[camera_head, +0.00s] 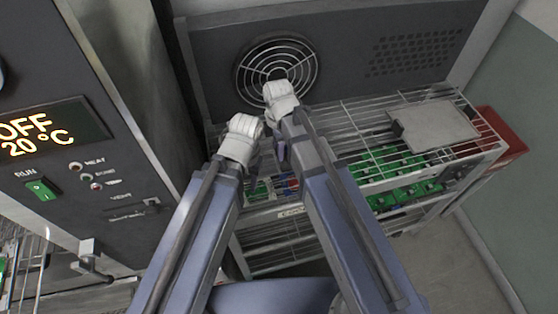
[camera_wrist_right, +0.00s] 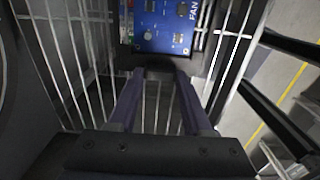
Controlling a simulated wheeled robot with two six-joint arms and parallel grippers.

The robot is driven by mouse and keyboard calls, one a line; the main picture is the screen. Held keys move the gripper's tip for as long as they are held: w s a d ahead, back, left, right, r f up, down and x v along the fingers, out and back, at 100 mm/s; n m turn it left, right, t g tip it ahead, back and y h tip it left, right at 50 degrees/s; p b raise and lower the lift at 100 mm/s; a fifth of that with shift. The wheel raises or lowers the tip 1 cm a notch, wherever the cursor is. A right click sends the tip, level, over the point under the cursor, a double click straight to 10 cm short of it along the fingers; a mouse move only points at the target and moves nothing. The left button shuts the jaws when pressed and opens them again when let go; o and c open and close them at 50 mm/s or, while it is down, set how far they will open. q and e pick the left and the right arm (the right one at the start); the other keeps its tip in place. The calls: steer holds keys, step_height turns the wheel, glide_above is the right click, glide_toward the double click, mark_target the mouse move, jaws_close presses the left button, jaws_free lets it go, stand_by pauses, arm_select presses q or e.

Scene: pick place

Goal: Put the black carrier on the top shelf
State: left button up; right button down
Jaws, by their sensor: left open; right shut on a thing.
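My right gripper (camera_wrist_right: 158,78) is shut on a dark piece, which looks like the edge of the black carrier (camera_wrist_right: 159,63), in the right wrist view. A blue panel marked FAN (camera_wrist_right: 165,25) lies just beyond the fingertips, at the carrier. In the head view the carrier is mostly hidden behind my arms. The right wrist (camera_head: 281,100) is over the left part of the wire rack. My left gripper (camera_head: 242,140) is lower and to the left, open, its fingers mostly hidden. The rack's top shelf (camera_head: 365,115) is wire and bears a flat grey plate (camera_head: 437,126) at its right.
Green boards (camera_head: 385,163) lie on a level below the top shelf. A dark panel with a round fan grille (camera_head: 277,66) stands behind the rack. An oven (camera_head: 60,130) showing OFF 20 °C stands at the left. A red bin (camera_head: 500,138) is at the right.

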arm_select(q)
steer(key=shift+f, duration=0.1)
arm_select(e)
steer(key=shift+f, duration=0.1)
arm_select(q)
step_height(320, 180, down, 4)
steer(key=b, duration=0.3)
steer(key=shift+r, duration=0.2)
arm_select(e)
step_height(320, 180, down, 4)
steer(key=shift+r, duration=0.2)
arm_select(q)
steer(key=shift+f+b, duration=0.15)
steer(key=shift+b, duration=0.25)
arm_select(e)
steer(key=shift+f, duration=0.15)
steer(key=shift+c, duration=1.7)
jaws_free()
arm_select(q)
steer(key=shift+r, duration=0.2)
arm_select(e)
step_height(320, 180, up, 12)
steer(key=p, duration=1.2)
steer(key=shift+r, duration=0.2)
arm_select(q)
step_height(320, 180, up, 12)
